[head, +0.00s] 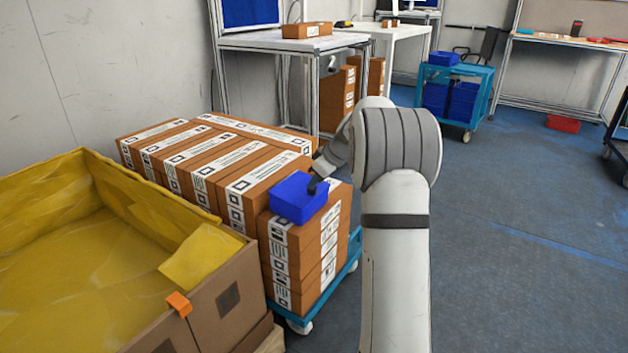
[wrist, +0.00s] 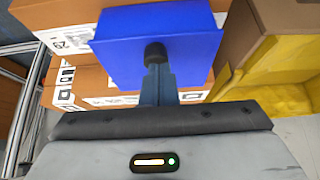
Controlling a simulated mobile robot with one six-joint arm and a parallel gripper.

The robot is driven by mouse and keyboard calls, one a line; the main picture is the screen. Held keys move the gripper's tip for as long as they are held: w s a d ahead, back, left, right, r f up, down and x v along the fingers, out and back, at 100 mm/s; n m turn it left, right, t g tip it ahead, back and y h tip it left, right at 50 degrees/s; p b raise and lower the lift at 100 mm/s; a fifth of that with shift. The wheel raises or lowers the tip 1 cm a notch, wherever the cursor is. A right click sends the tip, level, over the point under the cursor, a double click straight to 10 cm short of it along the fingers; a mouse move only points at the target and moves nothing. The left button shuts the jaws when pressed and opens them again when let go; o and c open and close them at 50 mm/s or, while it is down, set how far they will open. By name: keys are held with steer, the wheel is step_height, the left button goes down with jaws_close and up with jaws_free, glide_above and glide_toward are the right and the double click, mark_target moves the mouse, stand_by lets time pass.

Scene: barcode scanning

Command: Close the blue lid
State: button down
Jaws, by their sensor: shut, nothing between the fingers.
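A small blue box with a blue lid (head: 293,190) sits on the near stack of brown cartons in the head view. The lid looks flat across the top of the box, but I cannot tell whether it is fully seated. The blue box (wrist: 195,58) fills the upper middle of the wrist view. My gripper (head: 314,187) is shut and empty, with its tip over the right side of the lid. In the wrist view the dark fingertips (wrist: 155,54) overlap the blue surface; I cannot tell whether they touch it. They hide a small part of it.
The cartons (head: 190,158) stand on a blue cart (head: 356,248). A large box with a yellow lining (head: 232,300) is close on the left. Tables and another blue cart (head: 483,92) stand at the back. The floor on the right (head: 520,240) is clear.

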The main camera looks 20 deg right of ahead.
steer(key=shift+s+d+f, duration=0.15)
steer(key=shift+d+f, duration=0.1)
steer(key=shift+f, duration=0.3)
step_height(320, 180, up, 5)
steer(key=p, duration=0.3)
steer(key=shift+a+r, duration=0.15)
steer(key=s+d+f, duration=0.4)
steer(key=s+d, duration=0.1)
steer(key=s, duration=0.2)
steer(key=s+a+r+m+g+p, duration=0.1)
steer(key=s+a+r+p, duration=0.35)
steer(key=r+p, duration=0.2)
steer(key=s+a+r+m+h+p, duration=0.1)
steer(key=s+a+r+p, duration=0.35)
steer(key=r, duration=0.35)
steer(key=s+a+r+m+g+p, duration=0.1)
steer(key=s+a+r+p, duration=0.3)
steer(key=a+r+p, duration=0.25)
steer(key=s+a+r+m+h+p, duration=0.1)
steer(key=s+a+r+m+p, duration=0.1)
steer(key=s+r+p, duration=0.5)
steer(key=s+a+r+m+h+p, duration=0.1)
steer(key=s+a+r+m+p, duration=0.1)
steer(key=s+r+p, duration=0.5)
steer(key=s+a, duration=0.1)
steer(key=s, duration=0.3)
steer(key=shift+a+g+h, duration=0.2)
steer(key=shift+g+h, duration=0.1)
